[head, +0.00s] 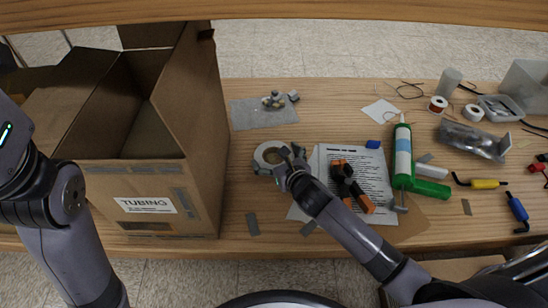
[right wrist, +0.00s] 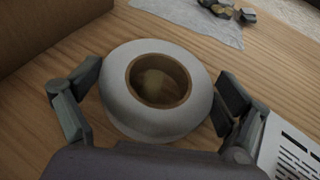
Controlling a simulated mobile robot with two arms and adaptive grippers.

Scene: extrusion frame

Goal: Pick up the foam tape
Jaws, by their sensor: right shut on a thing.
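The foam tape is a grey-white roll with a brown core. In the head view the foam tape (head: 259,158) is over the wooden table just right of the cardboard box. In the right wrist view the foam tape (right wrist: 117,95) fills the middle. My right gripper (head: 284,160) is shut on it, with one finger on each side of the roll, as the right wrist view (right wrist: 158,95) shows. I cannot tell whether the roll touches the table. My left arm is at the left edge of the head view, and its gripper is out of sight.
An open cardboard box (head: 205,150) labelled TUBING stands left of the roll. A grey sheet (head: 248,118) with small metal parts lies behind. A printed paper (head: 365,165), orange-black parts (head: 352,183) and a green caulk tube (head: 403,155) lie to the right. Tools and spools crowd the far right.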

